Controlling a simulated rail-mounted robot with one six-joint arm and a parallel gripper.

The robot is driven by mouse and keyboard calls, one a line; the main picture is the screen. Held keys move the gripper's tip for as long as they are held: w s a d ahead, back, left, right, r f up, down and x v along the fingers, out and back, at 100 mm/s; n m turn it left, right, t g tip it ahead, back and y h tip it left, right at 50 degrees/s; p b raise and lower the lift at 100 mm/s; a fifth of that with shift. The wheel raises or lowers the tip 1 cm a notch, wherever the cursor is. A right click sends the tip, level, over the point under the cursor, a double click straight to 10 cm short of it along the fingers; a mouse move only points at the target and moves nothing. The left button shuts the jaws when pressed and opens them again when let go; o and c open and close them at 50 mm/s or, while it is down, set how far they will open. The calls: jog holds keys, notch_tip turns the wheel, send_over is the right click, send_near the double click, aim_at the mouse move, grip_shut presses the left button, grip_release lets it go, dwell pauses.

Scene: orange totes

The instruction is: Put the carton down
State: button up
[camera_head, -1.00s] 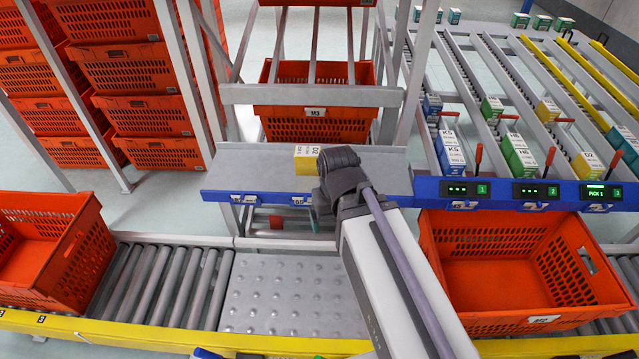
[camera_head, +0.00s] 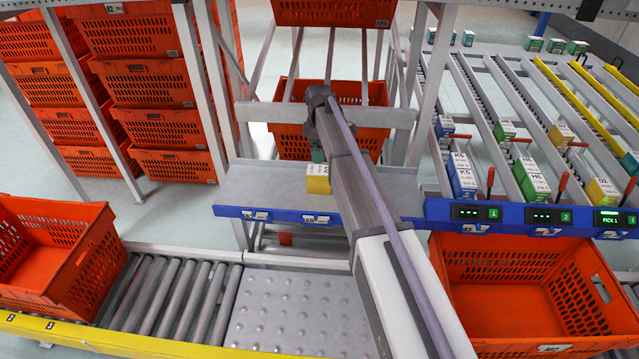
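My gripper is hidden behind my wrist and forearm; only the dark wrist above it shows, over the back of the grey shelf. A small teal patch, seemingly part of a teal carton (camera_head: 318,153), shows just below the wrist, behind the yellow carton. Most of it is hidden, and I cannot see fingers on it or whether it touches the shelf. The yellow carton (camera_head: 318,180) with a white label on top stands upright on the grey shelf (camera_head: 265,183), close to my arm.
The shelf's left part is bare. Orange totes stand on the roller conveyor at left (camera_head: 75,262) and right (camera_head: 500,310); another orange tote (camera_head: 290,142) is behind the shelf. Flow lanes at right hold blue (camera_head: 461,178), green (camera_head: 530,180) and yellow (camera_head: 601,192) cartons.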

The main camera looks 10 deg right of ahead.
aim_at(320, 170)
notch_tip(320, 170, down, 10)
jog(key=b, duration=0.8)
jog(key=shift+s+r, duration=0.1)
jog(key=shift+r, duration=0.35)
jog(key=shift+c, duration=0.3)
jog(key=c, duration=1.2)
jog(key=shift+o, duration=0.2)
notch_tip(320, 170, up, 10)
jog(key=p, duration=1)
